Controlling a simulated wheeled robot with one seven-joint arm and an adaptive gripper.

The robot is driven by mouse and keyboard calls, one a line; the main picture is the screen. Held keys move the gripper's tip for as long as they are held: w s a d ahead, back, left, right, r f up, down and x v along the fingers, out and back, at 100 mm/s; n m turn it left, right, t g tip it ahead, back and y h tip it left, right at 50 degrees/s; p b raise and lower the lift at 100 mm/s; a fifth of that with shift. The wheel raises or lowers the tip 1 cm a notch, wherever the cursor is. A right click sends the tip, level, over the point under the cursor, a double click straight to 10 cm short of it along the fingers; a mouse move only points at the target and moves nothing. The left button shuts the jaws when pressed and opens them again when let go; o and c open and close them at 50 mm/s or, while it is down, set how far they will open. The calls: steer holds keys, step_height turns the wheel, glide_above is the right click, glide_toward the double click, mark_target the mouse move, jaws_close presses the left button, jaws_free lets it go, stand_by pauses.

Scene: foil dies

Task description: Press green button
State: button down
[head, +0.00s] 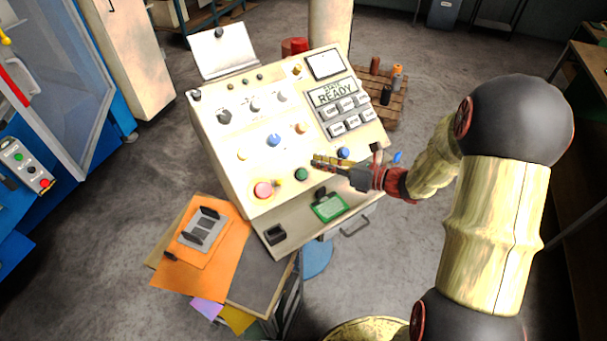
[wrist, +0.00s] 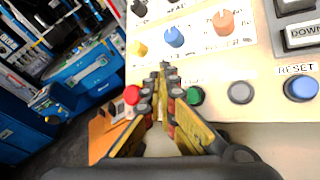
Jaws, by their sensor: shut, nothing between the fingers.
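The green button (head: 301,174) sits low on the front of the cream sloped control panel (head: 215,165), right of a large red button (head: 263,189). My gripper (head: 316,160) is shut and empty, its fingertips over the panel just above and right of the green button in the head view. In the wrist view my shut fingertips (wrist: 167,70) point at the panel between the red button (wrist: 132,95) and the green button (wrist: 194,96). The right finger partly covers the green button's left edge. Contact with the panel cannot be told.
A grey button (wrist: 240,91) and a blue reset button (wrist: 300,87) are right of the green one. Yellow, blue and orange controls sit above. A green card (head: 328,207) lies on the ledge. Another panel (head: 27,167) at far left also has a green button.

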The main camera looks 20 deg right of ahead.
mark_target(302, 174)
steer(key=shift+w+a+f+b, duration=0.25)
steer(key=shift+w+f+b, duration=0.6)
steer(key=shift+f, duration=0.3)
steer(key=shift+w+a+f+b, duration=0.3)
steer(key=shift+w+f+b, duration=0.4)
steer(key=shift+f+b, duration=0.4)
steer(key=shift+w+a+f+b, duration=0.25)
steer(key=shift+w+f+b, duration=0.55)
steer(key=shift+f, duration=0.4)
steer(key=shift+f, duration=0.1)
steer(key=shift+w+a+f, duration=0.1)
steer(key=shift+w+f, duration=0.05)
steer(key=shift+f, duration=0.05)
steer(key=shift+w+a+f+b, duration=0.1)
steer(key=shift+w+f+b, duration=0.2)
steer(key=shift+f, duration=0.2)
steer(key=shift+s+d+r+p, duration=0.2)
steer(key=shift+s+r+p, duration=0.35)
steer(key=shift+r+p, duration=0.25)
